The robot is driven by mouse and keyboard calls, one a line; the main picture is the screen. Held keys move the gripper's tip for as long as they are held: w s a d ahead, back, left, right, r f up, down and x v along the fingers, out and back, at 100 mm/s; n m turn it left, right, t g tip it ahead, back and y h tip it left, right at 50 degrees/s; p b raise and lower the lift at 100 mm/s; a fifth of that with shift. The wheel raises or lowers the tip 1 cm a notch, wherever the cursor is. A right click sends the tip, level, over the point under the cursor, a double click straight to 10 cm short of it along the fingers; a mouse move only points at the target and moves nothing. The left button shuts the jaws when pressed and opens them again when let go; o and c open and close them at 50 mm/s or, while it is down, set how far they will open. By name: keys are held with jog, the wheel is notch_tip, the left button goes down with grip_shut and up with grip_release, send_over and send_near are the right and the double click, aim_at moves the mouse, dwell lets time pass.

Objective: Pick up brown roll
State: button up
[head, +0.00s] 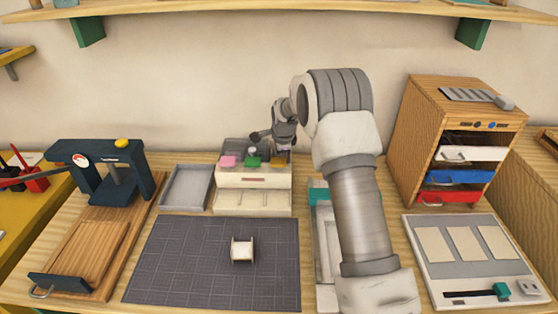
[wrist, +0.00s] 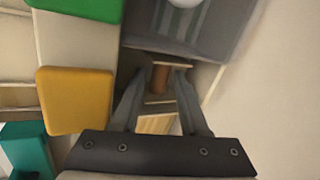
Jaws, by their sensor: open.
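The brown roll (wrist: 159,79) shows in the wrist view as a small brown cylinder between pale end pieces, in a grey recess. My gripper (wrist: 157,76) is open, with one finger on each side of the roll; I cannot tell whether either finger touches it. In the head view my gripper (head: 279,150) is low behind the right part of the white drawer unit, and the roll cannot be made out there.
A yellow pad (wrist: 75,100) and a green pad (wrist: 80,6) lie left of my fingers in the wrist view. The white drawer unit (head: 253,181) stands by the wall. A small pale holder (head: 242,250) sits on the dark mat (head: 180,260), otherwise clear. A wooden cabinet (head: 418,130) stands right.

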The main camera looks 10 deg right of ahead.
jog(key=shift+w+f, duration=0.1)
jog(key=shift+f, duration=0.15)
grip_shut()
